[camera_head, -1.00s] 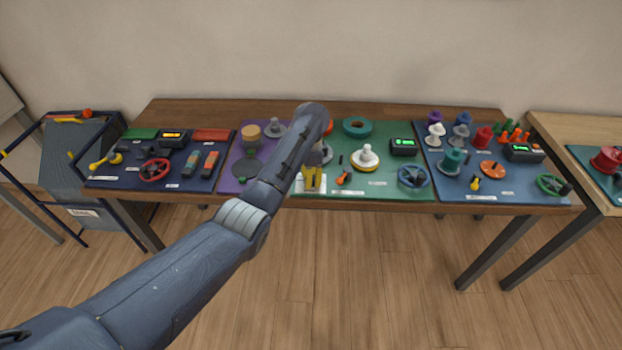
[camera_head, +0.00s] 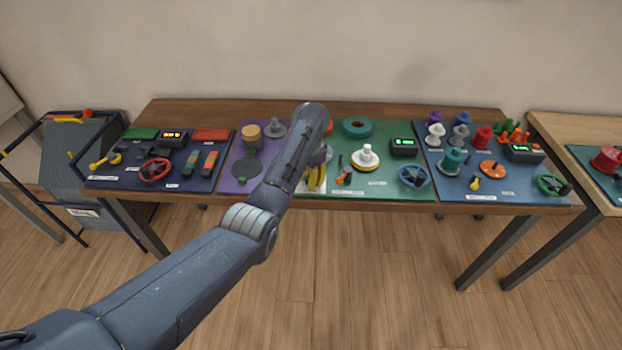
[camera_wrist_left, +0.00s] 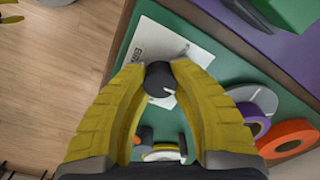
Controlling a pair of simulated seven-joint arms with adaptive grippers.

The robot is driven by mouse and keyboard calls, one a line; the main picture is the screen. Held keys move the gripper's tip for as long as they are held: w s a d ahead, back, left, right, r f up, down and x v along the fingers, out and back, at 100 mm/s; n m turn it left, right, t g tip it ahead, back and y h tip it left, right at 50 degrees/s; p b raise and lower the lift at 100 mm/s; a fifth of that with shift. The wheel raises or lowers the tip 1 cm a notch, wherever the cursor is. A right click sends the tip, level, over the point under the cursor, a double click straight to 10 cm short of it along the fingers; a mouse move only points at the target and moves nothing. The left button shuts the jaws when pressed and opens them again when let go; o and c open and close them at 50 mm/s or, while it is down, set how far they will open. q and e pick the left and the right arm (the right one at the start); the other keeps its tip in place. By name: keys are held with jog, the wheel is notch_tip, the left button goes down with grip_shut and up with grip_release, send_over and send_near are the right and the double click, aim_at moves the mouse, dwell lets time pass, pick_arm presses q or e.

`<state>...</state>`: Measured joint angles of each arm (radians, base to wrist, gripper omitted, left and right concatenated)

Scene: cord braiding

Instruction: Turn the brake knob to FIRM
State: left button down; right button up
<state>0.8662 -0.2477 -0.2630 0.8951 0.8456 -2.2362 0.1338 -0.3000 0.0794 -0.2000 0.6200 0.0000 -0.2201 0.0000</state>
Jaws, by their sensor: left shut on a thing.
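My left gripper (camera_head: 316,178) is over the front left part of the green mat (camera_head: 405,188). In the left wrist view its yellow fingers (camera_wrist_left: 157,72) are shut on a dark round knob (camera_wrist_left: 159,80). The knob sits at the edge of a white printed card (camera_wrist_left: 152,45); its lettering is too small to read surely, so I cannot tell which setting the knob points to. In the head view my gripper and forearm hide the knob. My right gripper is not in view.
On the green mat are a white spool on a yellow-rimmed disc (camera_head: 366,158), a blue handwheel (camera_head: 413,177), a teal ring (camera_head: 357,128) and a dark box with a green display (camera_head: 404,147). A purple mat (camera_head: 229,183) lies to the left. The floor in front is clear.

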pick_arm(q)
jog(key=shift+a, duration=0.15)
jog(key=c, duration=1)
grip_release()
jog(key=shift+o, duration=0.2)
jog(key=shift+d+r, duration=0.2)
jog(key=shift+r, duration=0.45)
jog(key=shift+a+r, duration=0.15)
jog(key=shift+r, duration=2.95)
